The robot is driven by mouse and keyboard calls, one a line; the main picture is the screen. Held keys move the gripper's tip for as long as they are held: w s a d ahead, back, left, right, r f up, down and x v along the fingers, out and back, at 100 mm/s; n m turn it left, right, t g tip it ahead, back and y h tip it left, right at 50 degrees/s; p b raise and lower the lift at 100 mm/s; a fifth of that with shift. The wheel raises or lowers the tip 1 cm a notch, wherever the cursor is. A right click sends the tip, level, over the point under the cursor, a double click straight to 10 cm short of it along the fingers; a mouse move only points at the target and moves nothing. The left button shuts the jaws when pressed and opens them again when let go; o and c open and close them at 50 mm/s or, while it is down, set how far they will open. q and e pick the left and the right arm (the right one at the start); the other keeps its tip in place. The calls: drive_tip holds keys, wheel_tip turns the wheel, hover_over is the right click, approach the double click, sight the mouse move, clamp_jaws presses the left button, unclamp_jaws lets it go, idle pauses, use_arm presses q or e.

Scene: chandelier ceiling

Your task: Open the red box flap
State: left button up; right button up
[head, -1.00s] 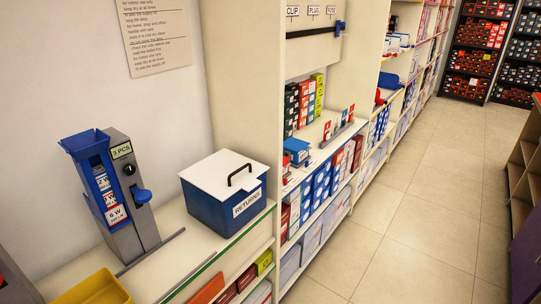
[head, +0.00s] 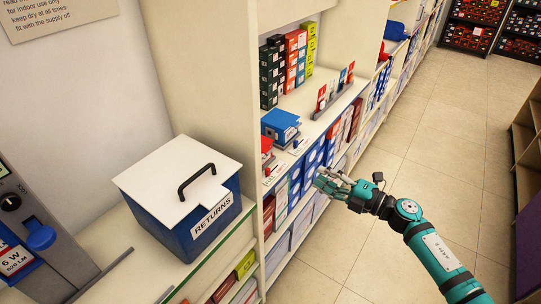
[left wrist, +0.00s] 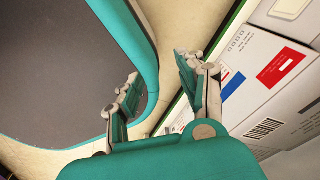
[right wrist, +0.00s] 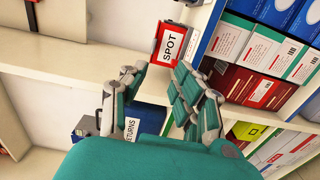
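A small red box (head: 267,144) sits at the front left of the shelf, beside a blue box (head: 281,125). In the right wrist view the red box (right wrist: 163,43) shows a white label reading SPOT, just past my fingertips. I cannot tell how its flap sits. My right gripper (head: 321,178) is open and empty, in front of the shelves and to the right of the red box. In the right wrist view its fingers (right wrist: 156,80) are apart, not touching the box. My left gripper (left wrist: 158,75) is open and empty in the left wrist view, outside the head view.
A blue RETURNS box (head: 205,224) with a white lid stands on the left counter. An upright panel (head: 205,75) divides the counter from the shelf. Blue and white cartons (head: 312,162) fill the tier below. The tiled aisle (head: 420,170) at right is open.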

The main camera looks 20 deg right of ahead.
drive_tip(key=r, duration=0.1)
approach(271, 152)
drive_tip(key=shift+n, duration=0.3)
drive_tip(key=b+x, duration=0.2)
drive_tip(key=x, duration=0.7)
drive_tip(key=shift+f, duration=0.2)
drive_tip(key=shift+w+a+r, duration=0.1)
drive_tip(key=shift+w+a, duration=0.2)
drive_tip(key=shift+w, duration=0.15)
use_arm(q)
drive_tip(key=shift+s+f, duration=0.25)
drive_tip(key=shift+f, duration=0.4)
drive_tip(key=shift+s+f, duration=0.2)
drive_tip(key=shift+f, duration=0.4)
use_arm(e)
drive_tip(key=shift+c, duration=0.6)
use_arm(q)
drive_tip(key=shift+s, duration=0.25)
use_arm(e)
clamp_jaws()
